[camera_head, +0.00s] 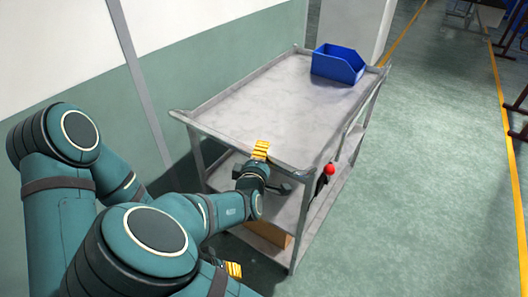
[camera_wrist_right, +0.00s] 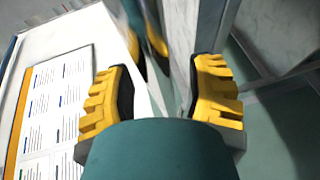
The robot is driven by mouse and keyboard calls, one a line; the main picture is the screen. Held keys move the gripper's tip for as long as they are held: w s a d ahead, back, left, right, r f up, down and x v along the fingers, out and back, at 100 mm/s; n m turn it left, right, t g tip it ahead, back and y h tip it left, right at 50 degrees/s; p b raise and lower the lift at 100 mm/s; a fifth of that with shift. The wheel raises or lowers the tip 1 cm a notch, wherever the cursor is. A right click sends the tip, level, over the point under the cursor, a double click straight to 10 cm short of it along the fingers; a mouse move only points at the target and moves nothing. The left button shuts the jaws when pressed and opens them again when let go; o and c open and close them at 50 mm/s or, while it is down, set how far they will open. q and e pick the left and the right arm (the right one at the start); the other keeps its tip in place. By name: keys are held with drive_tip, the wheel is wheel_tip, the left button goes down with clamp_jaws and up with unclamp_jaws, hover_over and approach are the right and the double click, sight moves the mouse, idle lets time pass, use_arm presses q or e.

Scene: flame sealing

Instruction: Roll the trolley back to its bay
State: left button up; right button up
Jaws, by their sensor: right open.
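The grey metal trolley (camera_head: 270,100) stands upright beside the wall in the head view. A blue bin (camera_head: 338,65) sits on its top at the far right end. My left gripper (camera_head: 262,160) is at the trolley's near top edge, with a yellow fingertip over the rim; its jaw opening is hidden. My right gripper (camera_head: 232,270) shows only as a yellow piece low in the head view. In the right wrist view its yellow fingers (camera_wrist_right: 161,98) are apart, with a pale upright metal surface beyond them. I cannot tell whether they touch it. No marked bay is identifiable.
A brown box (camera_head: 268,234) lies on the trolley's lower shelf. A red knob (camera_head: 330,169) is on its right side. The wall (camera_head: 70,60) runs close along the left. Open green floor (camera_head: 430,180) lies to the right, with a yellow line (camera_head: 505,140) beyond.

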drive_tip(key=shift+o, duration=0.3)
clamp_jaws()
drive_tip(key=shift+w+d+r, duration=0.1)
drive_tip(key=shift+w+d, duration=0.15)
drive_tip(key=shift+w, duration=0.05)
drive_tip(key=shift+w+d, duration=0.35)
drive_tip(key=shift+w, duration=0.25)
drive_tip(key=shift+w+d, duration=0.35)
drive_tip(key=shift+w, duration=0.2)
drive_tip(key=c, duration=0.6)
unclamp_jaws()
drive_tip(key=shift+c, duration=0.2)
drive_tip(key=o, duration=0.6)
drive_tip(key=shift+s, duration=0.2)
drive_tip(key=shift+c, duration=0.2)
